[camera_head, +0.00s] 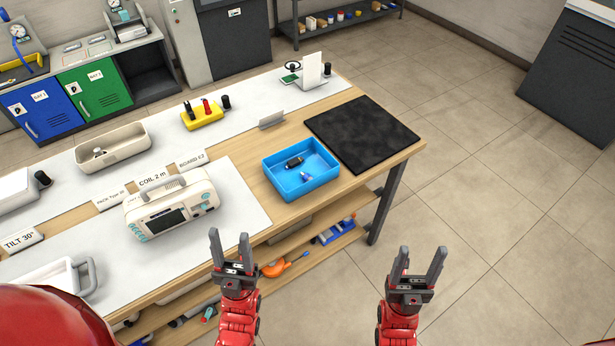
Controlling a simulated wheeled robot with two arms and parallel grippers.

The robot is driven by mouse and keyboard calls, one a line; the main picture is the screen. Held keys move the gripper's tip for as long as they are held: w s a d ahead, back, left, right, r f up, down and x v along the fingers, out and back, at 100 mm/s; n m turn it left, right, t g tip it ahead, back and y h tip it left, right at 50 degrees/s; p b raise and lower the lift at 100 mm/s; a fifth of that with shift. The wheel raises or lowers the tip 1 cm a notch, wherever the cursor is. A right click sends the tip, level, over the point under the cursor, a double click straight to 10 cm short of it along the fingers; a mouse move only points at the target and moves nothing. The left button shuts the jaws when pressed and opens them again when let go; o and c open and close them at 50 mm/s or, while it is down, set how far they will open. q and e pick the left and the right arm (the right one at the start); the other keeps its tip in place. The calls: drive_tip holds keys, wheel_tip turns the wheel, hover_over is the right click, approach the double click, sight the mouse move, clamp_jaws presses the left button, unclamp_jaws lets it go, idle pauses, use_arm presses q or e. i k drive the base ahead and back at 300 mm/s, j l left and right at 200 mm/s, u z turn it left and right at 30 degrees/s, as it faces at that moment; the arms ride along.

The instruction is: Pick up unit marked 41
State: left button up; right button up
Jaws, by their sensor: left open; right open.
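A cream monitor unit (172,215) with a carry handle and a dark screen stands upright on the white mat at the left half of the workbench. I cannot read a 41 on it, and no other marking 41 is legible in view. My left gripper (230,238) is open and empty, in front of the bench edge, to the right of and nearer than the unit. My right gripper (420,252) is open and empty over the floor, well to the right of the unit. Neither gripper touches anything.
A blue tray (318,184) with small dark and pale parts stands right of the unit. A black mat (362,133) lies bare at the bench's right end. A cream bin (113,156) and a yellow holder (202,121) are behind. A white handled container (45,284) is front left.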

sight(164, 205)
drive_tip(key=u, duration=1.2)
drive_tip(key=l+u, duration=0.85)
drive_tip(key=k+l+u, duration=0.1)
drive_tip(key=l+u, duration=0.3)
